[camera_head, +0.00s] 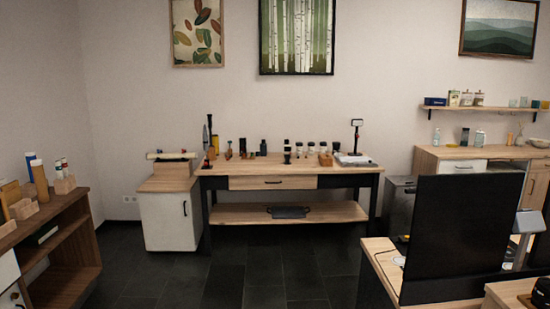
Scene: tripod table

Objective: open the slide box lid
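I cannot pick out a slide box or its lid for certain; the small things on the furniture are too far off to tell. A wooden workbench (222,182) stands against the back wall, with several small dark bottles and wooden pieces along its top. A flat, light-coloured item (356,159) lies at its right end, beside a small stand (356,137). Neither my left nor my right gripper shows in the head view.
A white cabinet (168,220) adjoins the bench on the left. A brown shelf unit (68,285) with wooden holders is at the left. A large black panel (455,240) stands at a desk on the right. The dark tiled floor (270,270) between is clear.

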